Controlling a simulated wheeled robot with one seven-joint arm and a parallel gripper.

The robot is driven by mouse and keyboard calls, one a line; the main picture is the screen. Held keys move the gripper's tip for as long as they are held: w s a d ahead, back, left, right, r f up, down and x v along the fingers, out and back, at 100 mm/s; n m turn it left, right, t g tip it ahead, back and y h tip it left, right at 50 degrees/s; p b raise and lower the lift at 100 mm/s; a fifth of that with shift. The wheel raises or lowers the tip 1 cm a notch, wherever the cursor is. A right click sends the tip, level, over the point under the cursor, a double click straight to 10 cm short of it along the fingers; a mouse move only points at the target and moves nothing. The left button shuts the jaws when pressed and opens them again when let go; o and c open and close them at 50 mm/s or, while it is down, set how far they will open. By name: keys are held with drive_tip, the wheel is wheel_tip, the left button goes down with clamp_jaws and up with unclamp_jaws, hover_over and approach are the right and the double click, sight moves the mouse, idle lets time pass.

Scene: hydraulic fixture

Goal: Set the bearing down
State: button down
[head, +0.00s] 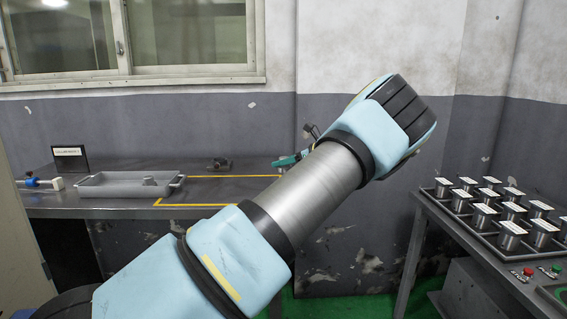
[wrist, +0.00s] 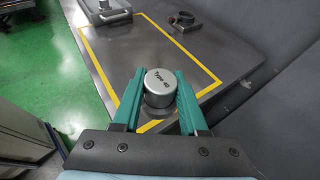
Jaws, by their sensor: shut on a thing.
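The bearing (wrist: 160,88) is a silver cylinder with "Type 40" written on its top. In the wrist view it sits between the teal fingers of my gripper (wrist: 158,103), which is shut on it. It shows over the near part of a yellow-outlined area on the grey table; whether it touches the table I cannot tell. In the head view, part of my gripper (head: 292,159) shows teal behind my arm, near the right end of the yellow outline (head: 195,205). The bearing is hidden there.
A grey tray (head: 128,193) with a metal part in it stands left of the outline. A dark metal fixture (head: 218,164) stands at the outline's back edge. A rack of several silver cylinders (head: 480,230) is on the right table. The outlined area is mostly clear.

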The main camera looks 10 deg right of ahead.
drive_tip(key=shift+s+a, duration=0.3)
drive_tip(key=shift+w+a+f, duration=0.15)
drive_tip(key=shift+a+f, duration=0.05)
drive_tip(key=shift+a, duration=0.05)
drive_tip(key=shift+s+a+f+m+t+h, duration=0.55)
drive_tip(key=shift+s+a+f+m+h, duration=0.7)
drive_tip(key=shift+a, duration=3.9)
drive_tip(key=shift+s+a+f+m+t+h, duration=0.65)
drive_tip(key=shift+a+f+m+h, duration=1.25)
drive_tip(key=shift+a, duration=3.3)
drive_tip(key=shift+s+a+f+m+t+h, duration=0.5)
drive_tip(key=shift+s+a+f+m+h, duration=1.05)
drive_tip(key=shift+a, duration=3.6)
